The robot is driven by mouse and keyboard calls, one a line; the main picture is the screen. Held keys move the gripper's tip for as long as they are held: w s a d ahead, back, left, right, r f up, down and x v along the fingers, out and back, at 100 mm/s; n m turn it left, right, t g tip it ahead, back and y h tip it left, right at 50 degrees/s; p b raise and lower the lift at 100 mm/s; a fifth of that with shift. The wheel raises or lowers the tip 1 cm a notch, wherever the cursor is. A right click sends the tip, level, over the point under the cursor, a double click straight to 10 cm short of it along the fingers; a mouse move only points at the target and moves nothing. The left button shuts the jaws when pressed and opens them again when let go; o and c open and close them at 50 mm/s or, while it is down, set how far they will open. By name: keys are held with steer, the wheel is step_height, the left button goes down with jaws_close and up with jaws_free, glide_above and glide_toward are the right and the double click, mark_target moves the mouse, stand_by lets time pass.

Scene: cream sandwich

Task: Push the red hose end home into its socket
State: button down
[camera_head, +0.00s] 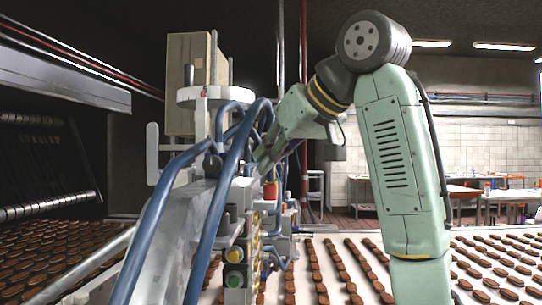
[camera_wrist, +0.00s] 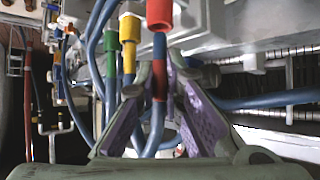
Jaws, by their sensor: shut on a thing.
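The red hose end (camera_wrist: 159,82) is a blue hose with a red band, between the purple-padded fingers of my gripper (camera_wrist: 162,76). My gripper is shut on it. Its blue tip points up the picture to the red socket (camera_wrist: 159,14) and meets or overlaps the socket's lower rim; I cannot tell how deep it sits. The hose runs down and bends between the fingers. In the head view my gripper (camera_head: 264,160) is at the machine's right side, above a small red part (camera_head: 270,190); the hose end cannot be made out there.
A yellow socket (camera_wrist: 130,28) and a green socket (camera_wrist: 111,42) with blue hoses stand close left of the red one. Thick blue hoses (camera_head: 210,220) arch over the machine. A conveyor (camera_head: 330,270) with rows of brown biscuits lies to the right.

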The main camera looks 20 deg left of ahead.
steer(key=shift+f+b, duration=0.6)
steer(key=shift+f, duration=0.15)
steer(key=c, duration=1.6)
jaws_free()
steer(key=shift+c, duration=0.2)
steer(key=v, duration=1.2)
steer(key=shift+f, duration=0.1)
